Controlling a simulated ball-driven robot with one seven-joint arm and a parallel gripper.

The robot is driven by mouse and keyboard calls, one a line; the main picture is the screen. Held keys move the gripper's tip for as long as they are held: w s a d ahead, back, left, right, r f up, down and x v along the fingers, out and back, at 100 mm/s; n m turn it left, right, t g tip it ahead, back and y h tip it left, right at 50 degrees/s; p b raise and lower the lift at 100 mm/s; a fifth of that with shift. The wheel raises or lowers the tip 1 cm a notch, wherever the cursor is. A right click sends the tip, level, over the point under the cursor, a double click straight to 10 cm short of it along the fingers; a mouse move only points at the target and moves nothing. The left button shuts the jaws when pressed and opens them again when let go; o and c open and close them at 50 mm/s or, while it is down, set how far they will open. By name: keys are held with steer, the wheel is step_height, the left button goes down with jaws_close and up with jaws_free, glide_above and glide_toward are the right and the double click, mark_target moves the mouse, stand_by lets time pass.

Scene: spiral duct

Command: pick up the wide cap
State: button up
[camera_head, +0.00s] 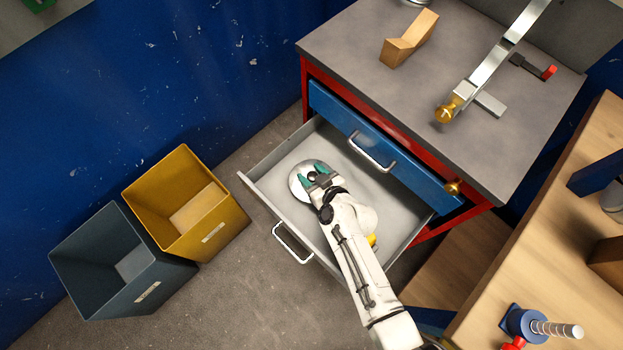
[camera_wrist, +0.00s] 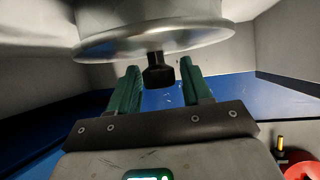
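The wide cap is a round silver lid (camera_head: 297,188) with a black knob, lying in the open grey drawer (camera_head: 262,198). In the wrist view the cap's metal rim (camera_wrist: 110,42) fills the top, and its black knob (camera_wrist: 159,72) points toward my gripper. My gripper (camera_head: 313,173) is over the cap. In the wrist view its two green fingers (camera_wrist: 158,80) stand apart on either side of the knob, with visible gaps. The gripper is open and holds nothing. My arm hides part of the drawer.
A small yellow thing (camera_head: 372,240) shows beside my arm in the drawer. A closed blue drawer (camera_head: 350,135) sits above, under the grey worktop (camera_head: 360,60). A yellow bin (camera_head: 165,180) and dark bin (camera_head: 95,255) stand at left. A wooden bench (camera_head: 540,230) is at right.

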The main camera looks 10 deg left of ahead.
jaws_close()
steer(key=shift+r, duration=0.15)
